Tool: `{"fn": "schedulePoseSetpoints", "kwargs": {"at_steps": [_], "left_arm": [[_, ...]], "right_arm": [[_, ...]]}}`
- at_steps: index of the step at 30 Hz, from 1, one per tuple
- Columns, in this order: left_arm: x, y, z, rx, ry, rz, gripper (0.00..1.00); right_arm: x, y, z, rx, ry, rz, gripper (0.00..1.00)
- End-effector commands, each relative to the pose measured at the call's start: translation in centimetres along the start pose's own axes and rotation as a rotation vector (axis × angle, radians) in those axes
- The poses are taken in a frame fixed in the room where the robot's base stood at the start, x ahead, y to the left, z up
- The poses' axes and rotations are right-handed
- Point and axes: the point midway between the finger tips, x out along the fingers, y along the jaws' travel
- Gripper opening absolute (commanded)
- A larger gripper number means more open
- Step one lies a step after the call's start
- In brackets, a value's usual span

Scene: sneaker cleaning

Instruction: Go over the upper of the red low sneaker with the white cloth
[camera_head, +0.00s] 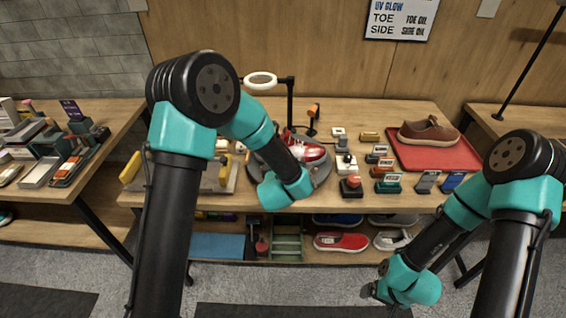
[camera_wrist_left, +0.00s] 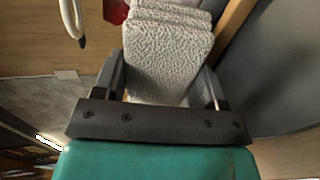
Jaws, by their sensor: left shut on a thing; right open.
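A red sneaker with white parts (camera_head: 308,152) sits on a round grey stand (camera_head: 322,172) on the middle table, partly hidden by my left arm. My left gripper (camera_wrist_left: 162,82) is shut on the folded white cloth (camera_wrist_left: 168,50), which has a bumpy weave, in the left wrist view. In the head view this gripper and cloth are hidden behind my left wrist. A small red patch shows beyond the cloth in the wrist view; I cannot tell whether it is the sneaker. My right gripper (camera_head: 372,291) is open and empty, low in front of the table.
A ring lamp (camera_head: 261,80) stands behind the sneaker. Several small labelled blocks (camera_head: 388,184) are right of it, before a brown shoe (camera_head: 429,132) on a red mat (camera_head: 465,157). Another red shoe (camera_head: 341,242) lies on the lower shelf. Open floor lies in front.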

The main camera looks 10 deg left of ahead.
Motion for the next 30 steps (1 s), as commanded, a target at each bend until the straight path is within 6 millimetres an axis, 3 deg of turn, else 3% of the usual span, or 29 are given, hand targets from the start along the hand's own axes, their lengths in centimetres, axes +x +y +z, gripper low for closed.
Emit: {"fn": "schedulePoseSetpoints", "kwargs": {"at_steps": [11,30], "left_arm": [[-0.1,-0.1,-0.3,0.001,0.001,-0.004,0.38],[0.2,-0.2,-4.0,0.001,0.002,-0.006,0.38]], "right_arm": [[0.0,0.0,0.0,0.000,0.000,0.000,0.91],[0.0,0.0,0.0,0.000,0.000,0.000,0.91]]}}
